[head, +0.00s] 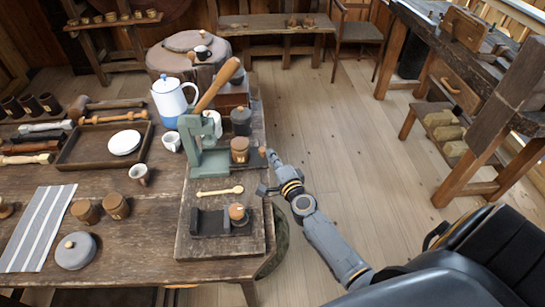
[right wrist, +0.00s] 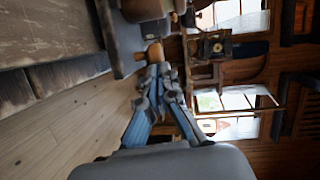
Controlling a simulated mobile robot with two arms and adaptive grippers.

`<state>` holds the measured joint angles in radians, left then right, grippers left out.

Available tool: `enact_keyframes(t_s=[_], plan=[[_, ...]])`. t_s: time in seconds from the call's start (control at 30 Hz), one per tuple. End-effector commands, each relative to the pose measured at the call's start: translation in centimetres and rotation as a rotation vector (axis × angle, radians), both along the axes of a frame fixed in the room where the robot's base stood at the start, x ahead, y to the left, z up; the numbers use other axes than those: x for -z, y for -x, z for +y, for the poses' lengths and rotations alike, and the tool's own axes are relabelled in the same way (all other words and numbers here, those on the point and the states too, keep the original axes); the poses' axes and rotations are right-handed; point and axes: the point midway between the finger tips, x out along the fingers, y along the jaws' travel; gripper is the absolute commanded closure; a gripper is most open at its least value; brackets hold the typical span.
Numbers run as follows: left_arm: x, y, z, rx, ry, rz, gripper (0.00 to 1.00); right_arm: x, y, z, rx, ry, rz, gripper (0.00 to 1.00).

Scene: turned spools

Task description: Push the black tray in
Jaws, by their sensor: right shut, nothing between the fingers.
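The black tray (head: 222,168) is a flat dark slab sticking out to the right from the base of the green lever press (head: 199,140). A brown wooden pot (head: 240,150) stands on it. A small wooden knob (head: 262,152) is at its right end. In the right wrist view, the tray's dark edge (right wrist: 122,40) and the knob (right wrist: 155,53) show close up. My right gripper (head: 271,154) is shut and empty, with its fingertips right by the knob; I cannot tell if they touch. Its fingers also show in the right wrist view (right wrist: 157,72). My left gripper is out of view.
A dark canister (head: 241,121) stands behind the tray. The floor (head: 335,130) right of the table is clear.

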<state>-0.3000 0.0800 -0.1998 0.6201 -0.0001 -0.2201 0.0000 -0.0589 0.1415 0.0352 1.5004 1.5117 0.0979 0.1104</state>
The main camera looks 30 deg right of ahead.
Motion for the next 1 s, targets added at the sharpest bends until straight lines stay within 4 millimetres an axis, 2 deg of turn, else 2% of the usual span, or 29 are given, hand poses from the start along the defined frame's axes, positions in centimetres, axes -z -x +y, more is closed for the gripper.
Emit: enact_keyframes(t_s=[0.17, 0.4, 0.53, 0.67, 1.0], plan=[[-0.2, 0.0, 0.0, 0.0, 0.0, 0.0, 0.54, 0.0, -0.5, 1.0, 0.0, -0.003, 0.001, 1.0], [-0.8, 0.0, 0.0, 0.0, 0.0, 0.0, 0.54, -0.1, -3.1, 6.3, 0.0, -0.005, -0.001, 1.0], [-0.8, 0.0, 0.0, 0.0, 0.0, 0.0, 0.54, -0.1, -4.0, 8.2, 0.0, -0.003, -0.001, 1.0], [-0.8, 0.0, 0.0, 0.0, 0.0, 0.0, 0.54, -0.1, -4.3, 8.8, 0.0, 0.0, -0.002, 1.0], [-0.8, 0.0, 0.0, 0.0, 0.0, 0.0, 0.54, -0.2, -4.3, 8.7, 0.001, 0.001, -0.003, 1.0]])
